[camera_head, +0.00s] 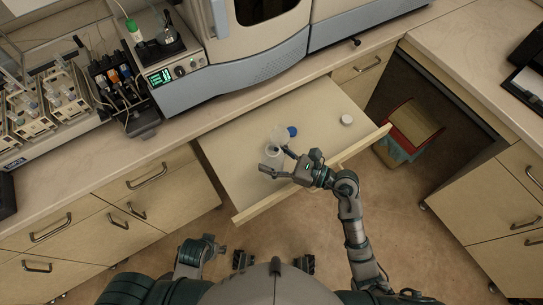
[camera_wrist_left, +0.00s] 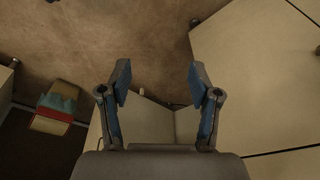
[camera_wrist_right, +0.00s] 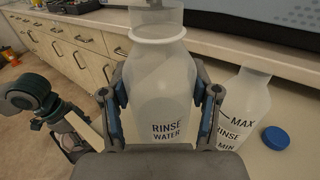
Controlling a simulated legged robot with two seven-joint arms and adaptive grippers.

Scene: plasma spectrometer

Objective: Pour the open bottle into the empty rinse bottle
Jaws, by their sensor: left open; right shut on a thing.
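My right gripper (camera_head: 272,166) is shut on a translucent white bottle (camera_head: 274,156) marked "RINSE WATER". In the right wrist view this bottle (camera_wrist_right: 160,90) is upright between the fingers (camera_wrist_right: 160,100), its ringed neck showing no cap. Whether its base touches the surface is hidden. A second translucent bottle (camera_wrist_right: 242,100), marked "RINSE" with MAX and MIN lines, stands just beside it; it also shows in the head view (camera_head: 279,134). Its liquid level is unclear. My left gripper (camera_head: 216,247) is low, away from the bottles, open and empty in the left wrist view (camera_wrist_left: 160,85).
The bottles are on a pulled-out drawer surface (camera_head: 235,150). A blue cap (camera_head: 292,131) lies beside the second bottle; a white cap (camera_head: 346,119) lies farther right. The instrument (camera_head: 265,60) stands on the counter behind. A bin (camera_head: 412,125) is right of the drawer.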

